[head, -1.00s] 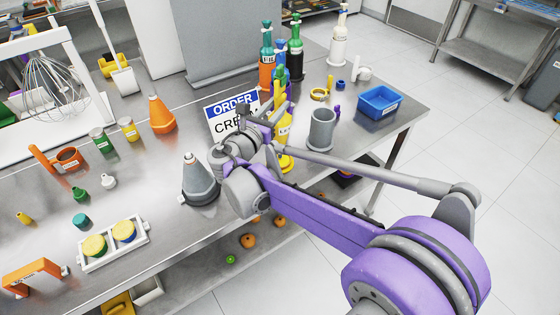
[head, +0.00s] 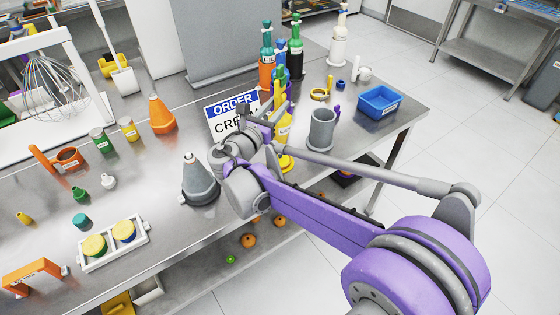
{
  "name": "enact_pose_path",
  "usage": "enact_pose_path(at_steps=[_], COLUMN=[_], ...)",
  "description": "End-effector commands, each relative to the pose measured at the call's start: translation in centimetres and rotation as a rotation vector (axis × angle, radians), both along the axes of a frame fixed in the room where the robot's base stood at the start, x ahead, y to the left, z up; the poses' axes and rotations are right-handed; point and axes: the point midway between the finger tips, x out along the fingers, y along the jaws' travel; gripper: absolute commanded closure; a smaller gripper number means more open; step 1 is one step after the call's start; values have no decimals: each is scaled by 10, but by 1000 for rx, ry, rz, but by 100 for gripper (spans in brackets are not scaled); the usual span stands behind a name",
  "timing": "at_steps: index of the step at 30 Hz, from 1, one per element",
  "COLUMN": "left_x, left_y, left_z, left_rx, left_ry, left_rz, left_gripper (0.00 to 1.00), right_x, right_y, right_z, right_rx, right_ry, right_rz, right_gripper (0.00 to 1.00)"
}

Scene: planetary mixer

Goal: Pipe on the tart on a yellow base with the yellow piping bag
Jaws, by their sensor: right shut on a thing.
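Two round tarts sit side by side in a white tray (head: 113,254) at the front left of the steel table. The left tart (head: 95,246) looks yellow down to its base; the right tart (head: 124,231) has a blue base. My right gripper (head: 272,120) is at the right of the table, beside the order sign. It is shut on the yellow piping bag (head: 284,126), which shows partly behind the gripper and wrist. A yellow round piece (head: 286,162) shows just below it. My left gripper is not in view.
A grey cone (head: 200,182) stands close left of my right wrist, an orange cone (head: 162,115) farther back. The order sign (head: 233,116), bottles (head: 266,60), a grey cup (head: 322,130) and a blue bin (head: 379,101) surround the gripper. Table between tray and grey cone is clear.

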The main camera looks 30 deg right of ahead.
Motion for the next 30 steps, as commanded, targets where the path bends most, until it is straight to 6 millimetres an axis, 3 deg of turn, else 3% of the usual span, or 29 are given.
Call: enact_pose_path(at_steps=[19,30], left_x=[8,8], left_y=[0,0], left_z=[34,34], left_rx=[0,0], left_ry=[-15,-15], left_rz=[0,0], left_gripper=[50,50], right_x=[0,0], right_y=[0,0], right_z=[44,45], right_rx=[-1,0], right_ry=[-1,0], right_rz=[0,0], right_gripper=[85,85])
